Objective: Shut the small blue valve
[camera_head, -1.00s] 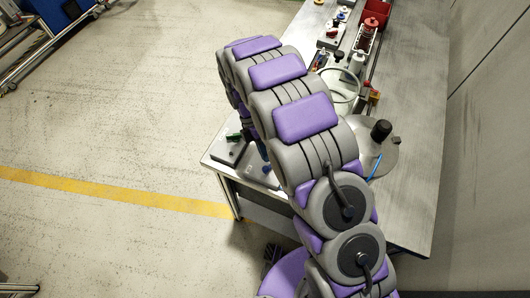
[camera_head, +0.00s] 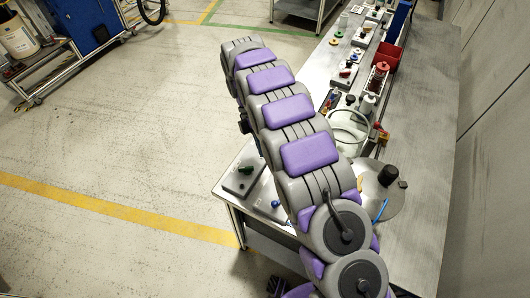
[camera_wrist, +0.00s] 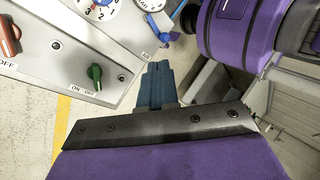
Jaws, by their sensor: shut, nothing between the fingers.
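In the wrist view a small blue handle (camera_wrist: 177,14) shows at the top edge, by the corner of a grey panel (camera_wrist: 125,55); it is partly cut off by the frame. I cannot tell its turn position. My gripper (camera_wrist: 158,68) is shut and empty, with dark blue fingers pointing up the picture, below and apart from the blue handle. In the head view a small blue knob (camera_head: 275,204) sits on a grey plate at the bench's near left corner. A thin blue lever (camera_head: 380,210) shows beside the drum lid. My gripper is not clearly seen there.
The panel carries a green ON/OFF switch (camera_wrist: 95,73), a red switch (camera_wrist: 8,38) and a numbered dial (camera_wrist: 98,8). The metal bench (camera_head: 430,130) holds a round lid (camera_head: 395,200), a red bin (camera_head: 387,56) and several fixtures. Open floor lies left.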

